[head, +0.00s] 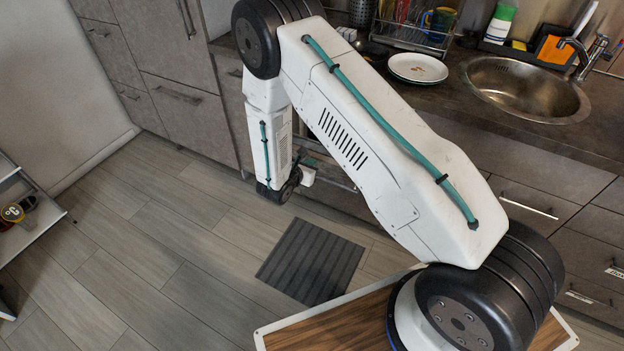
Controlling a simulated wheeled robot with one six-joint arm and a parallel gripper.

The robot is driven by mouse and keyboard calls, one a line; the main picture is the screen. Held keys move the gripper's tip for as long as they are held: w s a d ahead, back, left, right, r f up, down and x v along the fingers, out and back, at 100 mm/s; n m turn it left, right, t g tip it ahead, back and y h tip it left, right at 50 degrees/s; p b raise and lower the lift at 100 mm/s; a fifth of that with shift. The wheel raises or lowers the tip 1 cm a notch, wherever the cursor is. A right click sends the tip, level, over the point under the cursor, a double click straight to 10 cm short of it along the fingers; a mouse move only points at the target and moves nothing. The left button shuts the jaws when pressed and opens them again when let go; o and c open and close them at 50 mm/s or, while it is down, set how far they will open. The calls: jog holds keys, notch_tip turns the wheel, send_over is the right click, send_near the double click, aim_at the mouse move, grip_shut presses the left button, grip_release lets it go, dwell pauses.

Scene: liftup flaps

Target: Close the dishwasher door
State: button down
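My arm crosses the middle of the head view and hides much of the cabinet front behind it. Its far end hangs down before the lower cabinets, and my gripper (290,186) is there, low near the floor. Its fingers are too small and too hidden to show whether they are open or shut. Just right of it, thin metallic rails and a dark front (335,172) show under the counter; this may be part of the dishwasher. The dishwasher door cannot be made out clearly, nor its angle, nor whether my gripper touches it.
The counter holds white plates (417,68), a dish rack (412,25) and a round sink (526,88). Grey cabinets (188,112) stand left of my arm. A dark ribbed mat (311,262) lies on the floor. A shelf (25,215) stands at far left. The floor between is clear.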

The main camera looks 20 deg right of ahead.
jog(key=w+d+r+g+y, duration=0.1)
jog(key=w+d+r, duration=0.5)
jog(key=w+d, duration=0.5)
jog(key=shift+w+d+y, duration=0.2)
jog(key=shift+d+y, duration=0.2)
jog(key=shift+d, duration=0.75)
jog(key=shift+s+a, duration=0.1)
